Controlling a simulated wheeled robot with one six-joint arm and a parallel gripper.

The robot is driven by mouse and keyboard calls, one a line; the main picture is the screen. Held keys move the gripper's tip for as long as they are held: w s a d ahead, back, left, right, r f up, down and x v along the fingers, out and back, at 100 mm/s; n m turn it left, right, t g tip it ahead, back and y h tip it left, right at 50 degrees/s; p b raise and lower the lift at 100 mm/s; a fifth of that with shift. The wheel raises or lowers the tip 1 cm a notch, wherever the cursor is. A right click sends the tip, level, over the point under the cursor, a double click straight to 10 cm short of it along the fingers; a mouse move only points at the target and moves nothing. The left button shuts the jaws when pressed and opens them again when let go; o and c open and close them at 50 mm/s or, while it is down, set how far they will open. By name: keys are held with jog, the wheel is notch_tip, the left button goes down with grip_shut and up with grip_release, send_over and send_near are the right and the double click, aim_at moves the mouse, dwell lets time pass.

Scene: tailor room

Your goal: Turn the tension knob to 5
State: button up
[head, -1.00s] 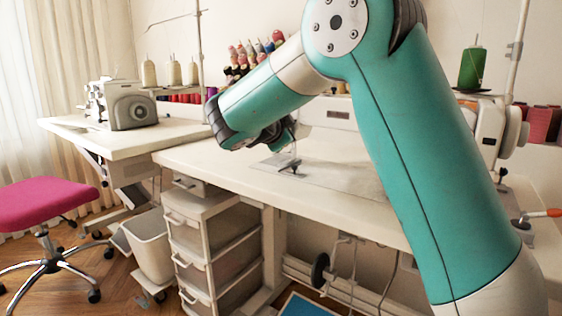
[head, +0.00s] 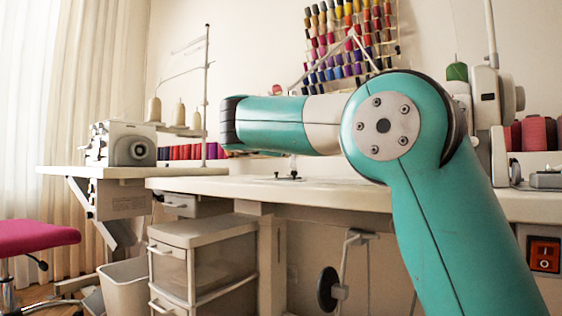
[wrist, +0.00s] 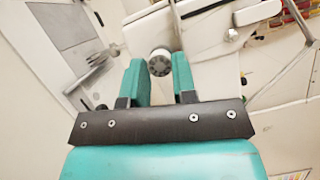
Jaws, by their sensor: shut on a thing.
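In the wrist view, my gripper (wrist: 160,72) is shut on the tension knob (wrist: 160,62), a small round knob with a pale rim and a dark grey ribbed face. The knob sits between the tips of the two teal fingers. I cannot read any number on it. The knob is on the white sewing machine (wrist: 212,35), which looks tilted in this view. In the head view, my arm hides the gripper, the knob and much of the machine. The machine's presser foot (head: 289,172) shows below my forearm.
The white sewing table (head: 330,192) runs under my arm, with a drawer unit (head: 205,235) below it. An overlock machine (head: 122,145) stands on the left table. A thread rack (head: 345,45) hangs on the wall. A pink stool (head: 35,236) is at far left.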

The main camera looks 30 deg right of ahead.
jog(key=shift+f+m+h+b, duration=0.2)
jog(key=shift+m+b, duration=0.4)
jog(key=shift+b, duration=0.25)
jog(key=shift+f+m+h+b, duration=0.2)
jog(key=shift+m+b, duration=0.4)
jog(key=shift+b, duration=0.25)
jog(key=shift+r, duration=0.2)
jog(key=o, duration=0.9)
jog(key=shift+r, duration=0.1)
